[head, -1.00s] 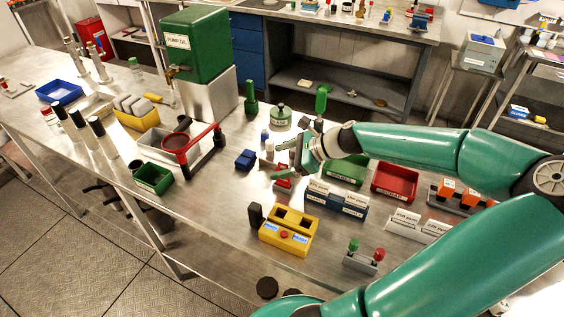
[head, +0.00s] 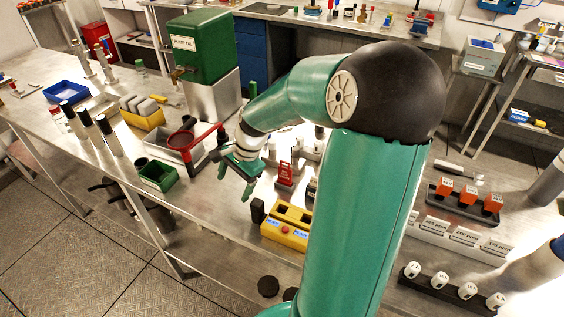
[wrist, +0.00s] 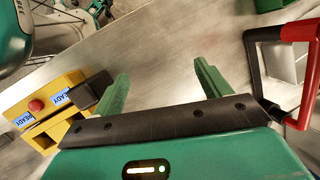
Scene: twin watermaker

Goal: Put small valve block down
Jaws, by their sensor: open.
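My gripper (head: 236,182) is open above the steel table, between the red-and-black frame and the yellow box. In the wrist view my gripper (wrist: 161,70) shows two green fingers spread apart, with only bare table between them. I cannot pick out the small valve block with certainty in either view now. A small blue block seen earlier near this spot is hidden, with my gripper and arm in front of that area. A red labelled piece (head: 286,176) stands on the table to the right of my gripper.
The yellow box (head: 284,236) with READY labels and a black block (head: 257,211) stand in front. The red-and-black frame (wrist: 290,32) is close on the right in the wrist view. A green bin (head: 157,175) is to the left. Bare table lies between bin and yellow box.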

